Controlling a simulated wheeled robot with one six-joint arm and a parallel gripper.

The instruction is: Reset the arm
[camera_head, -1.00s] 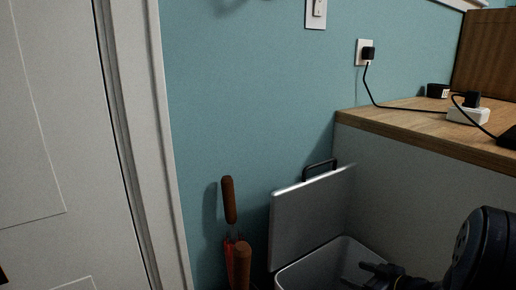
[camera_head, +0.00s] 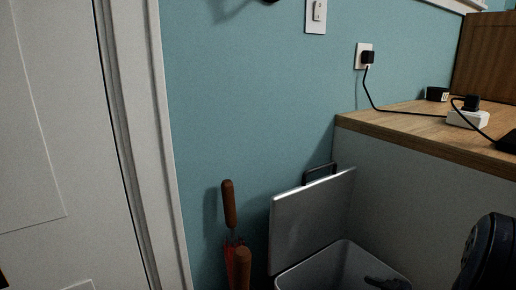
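My arm shows at the lower right edge of the head view as a dark rounded link. My gripper (camera_head: 388,284) is a small dark shape at the bottom edge, over the grey bin (camera_head: 345,262). Only its upper part shows, and its fingers are cut off or too dark to tell whether they are open or shut. The bin's lid (camera_head: 312,215) stands raised, leaning toward the wall.
Wooden-handled tools (camera_head: 230,205) stand left of the bin. A wooden counter (camera_head: 400,122) with a white power strip (camera_head: 467,119) and black cord is at right. A white door (camera_head: 50,150) is at left. The blue wall (camera_head: 240,100) is behind.

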